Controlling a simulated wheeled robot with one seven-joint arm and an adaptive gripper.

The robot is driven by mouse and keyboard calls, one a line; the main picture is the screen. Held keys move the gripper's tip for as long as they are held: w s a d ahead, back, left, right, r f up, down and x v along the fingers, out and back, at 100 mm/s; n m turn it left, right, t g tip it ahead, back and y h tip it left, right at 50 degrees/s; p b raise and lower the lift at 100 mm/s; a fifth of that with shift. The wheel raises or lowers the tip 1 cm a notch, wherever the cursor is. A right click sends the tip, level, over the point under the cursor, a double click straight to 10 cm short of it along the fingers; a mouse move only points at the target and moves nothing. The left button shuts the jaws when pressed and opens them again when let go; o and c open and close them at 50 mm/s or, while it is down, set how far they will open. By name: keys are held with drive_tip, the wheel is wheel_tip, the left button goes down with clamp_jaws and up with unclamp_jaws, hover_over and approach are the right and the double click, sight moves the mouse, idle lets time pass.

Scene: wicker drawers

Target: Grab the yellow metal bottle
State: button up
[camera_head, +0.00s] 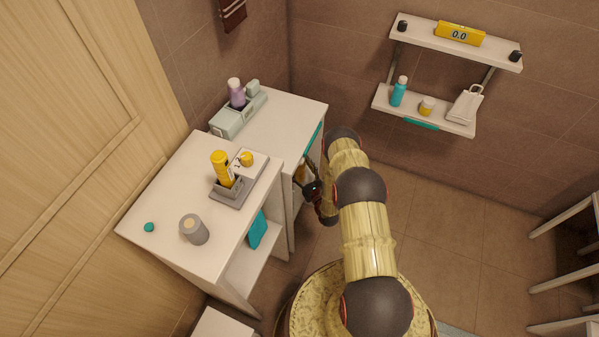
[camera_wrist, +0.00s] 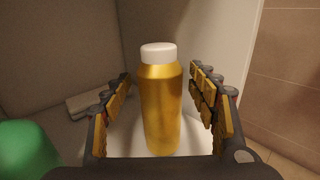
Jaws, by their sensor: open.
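The yellow metal bottle (camera_wrist: 161,108) stands upright on a white surface in the wrist view, gold-yellow with a white cap. My gripper (camera_wrist: 163,110) is open, with one finger on each side of the bottle and gaps visible between them. In the head view my gripper (camera_head: 312,190) reaches in at the side of the white cabinet, and a small part of a yellow thing (camera_head: 300,172) shows beside it, mostly hidden. The bottle's lowest part is close to the gripper's body in the wrist view.
A green rounded object (camera_wrist: 28,150) is close at the left of my gripper. A pale flat item (camera_wrist: 97,98) lies behind it. A cabinet wall (camera_wrist: 222,40) is close on the right. Another yellow bottle (camera_head: 221,168) stands in a grey holder on the cabinet top (camera_head: 165,200).

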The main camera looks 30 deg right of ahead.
drive_tip(key=shift+w, duration=0.1)
drive_tip(key=shift+c, duration=1.2)
drive_tip(key=c, duration=1.1)
drive_tip(key=shift+c, duration=0.3)
